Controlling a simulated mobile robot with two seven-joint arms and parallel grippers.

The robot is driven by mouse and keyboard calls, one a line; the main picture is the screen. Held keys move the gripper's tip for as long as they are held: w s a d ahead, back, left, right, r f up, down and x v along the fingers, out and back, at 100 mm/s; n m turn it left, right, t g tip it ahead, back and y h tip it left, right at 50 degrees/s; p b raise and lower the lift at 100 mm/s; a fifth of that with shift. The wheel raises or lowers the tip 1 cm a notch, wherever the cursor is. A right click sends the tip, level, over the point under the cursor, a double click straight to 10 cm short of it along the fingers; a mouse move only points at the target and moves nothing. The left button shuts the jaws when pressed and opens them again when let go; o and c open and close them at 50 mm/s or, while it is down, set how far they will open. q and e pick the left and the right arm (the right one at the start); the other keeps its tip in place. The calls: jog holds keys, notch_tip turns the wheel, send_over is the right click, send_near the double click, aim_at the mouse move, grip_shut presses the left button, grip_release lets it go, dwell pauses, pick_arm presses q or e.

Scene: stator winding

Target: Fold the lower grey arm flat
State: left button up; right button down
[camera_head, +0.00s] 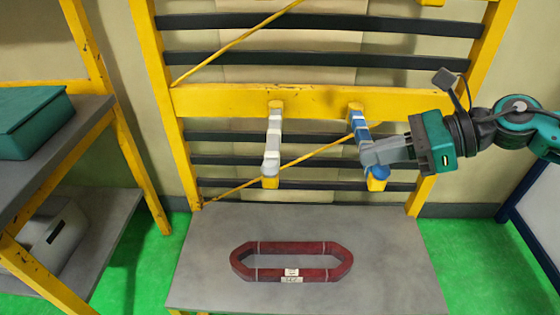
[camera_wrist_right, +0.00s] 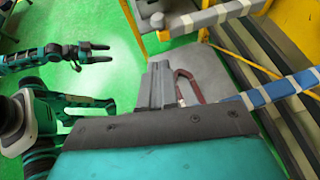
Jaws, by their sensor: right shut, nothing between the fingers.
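Two arms stick out from the yellow crossbar (camera_head: 320,100). The left one is a grey and white arm (camera_head: 273,135) with a yellow tip; it also shows at the top of the right wrist view (camera_wrist_right: 210,17). The right one is a blue and white striped arm (camera_head: 358,127), also in the right wrist view (camera_wrist_right: 282,88). My right gripper (camera_head: 366,156) is shut and empty, its tips beside the striped arm's outer part, partly covering it; I cannot tell if they touch. My left gripper (camera_wrist_right: 98,53) is open and empty in the right wrist view, away from the frame.
A grey table (camera_head: 205,265) below the arms carries a dark red coil (camera_head: 292,262) with white labels. A grey shelf (camera_head: 75,125) with a green box (camera_head: 30,122) stands at the left. Dark horizontal bars (camera_head: 320,58) cross the yellow frame behind. Green floor is open at the sides.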

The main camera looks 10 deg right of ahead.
jog(key=shift+w+a, duration=0.1)
jog(key=shift+a, duration=0.05)
dwell(0.3)
jog(key=p+x, duration=0.2)
jog(key=x, duration=1.1)
jog(key=shift+w+a+r, duration=0.25)
jog(key=shift+a, duration=0.25)
jog(key=shift+a, duration=0.1)
